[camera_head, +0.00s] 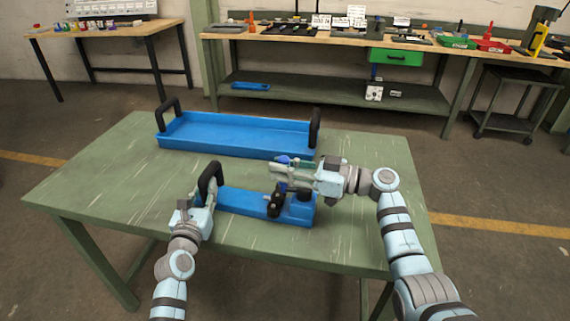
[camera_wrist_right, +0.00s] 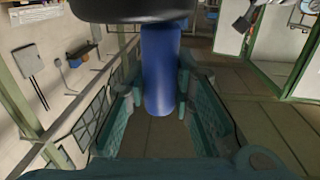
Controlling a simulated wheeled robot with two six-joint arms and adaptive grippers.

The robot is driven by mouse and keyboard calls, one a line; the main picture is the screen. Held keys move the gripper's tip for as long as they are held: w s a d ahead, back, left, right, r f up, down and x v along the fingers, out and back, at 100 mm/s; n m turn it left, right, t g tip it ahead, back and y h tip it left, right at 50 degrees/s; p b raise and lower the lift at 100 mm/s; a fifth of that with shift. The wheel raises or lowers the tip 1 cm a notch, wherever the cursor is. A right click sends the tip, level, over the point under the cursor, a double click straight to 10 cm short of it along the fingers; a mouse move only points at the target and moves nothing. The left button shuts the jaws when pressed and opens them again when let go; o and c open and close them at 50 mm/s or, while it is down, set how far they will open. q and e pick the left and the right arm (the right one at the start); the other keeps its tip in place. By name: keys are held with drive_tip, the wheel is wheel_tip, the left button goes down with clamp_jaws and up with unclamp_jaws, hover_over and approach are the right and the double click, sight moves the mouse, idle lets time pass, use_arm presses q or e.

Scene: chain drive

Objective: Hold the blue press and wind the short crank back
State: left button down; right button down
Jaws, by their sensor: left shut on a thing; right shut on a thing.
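The blue press (camera_head: 243,207) is a low blue base near the front of the green table, with a black arched handle (camera_head: 217,169) at its left end and dark round parts (camera_head: 275,204) at its right. My left gripper (camera_head: 207,193) is shut on that black handle. The short crank's blue grip (camera_head: 284,159) shows above the right end of the press. My right gripper (camera_head: 286,172) is shut on this grip, reaching in from the right. In the right wrist view the blue grip (camera_wrist_right: 160,75) stands between the fingers, below a dark round part. The crank's arm is mostly hidden.
A long blue tray (camera_head: 235,149) with black end handles lies behind the press on the green table (camera_head: 95,185). The table's left side is clear.

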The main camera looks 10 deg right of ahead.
drive_tip(key=shift+s+f+n+g+y, duration=0.1)
drive_tip(key=shift+s+n+g+y, duration=0.1)
drive_tip(key=shift+n+g, duration=0.5)
drive_tip(key=shift+s+f+n+g+y, duration=0.15)
drive_tip(key=shift+n+g, duration=0.25)
drive_tip(key=shift+g, duration=0.5)
drive_tip(key=shift+s+r+n+g+y, duration=0.1)
drive_tip(key=shift+s+n+g+y, duration=0.2)
drive_tip(key=shift+g, duration=0.2)
drive_tip(key=c, duration=1.4)
unclamp_jaws()
drive_tip(key=shift+r, duration=0.1)
drive_tip(key=shift+o, duration=0.2)
drive_tip(key=d, duration=0.5)
drive_tip(key=s+d, duration=0.1)
drive_tip(key=d, duration=0.1)
drive_tip(key=shift+d, duration=0.25)
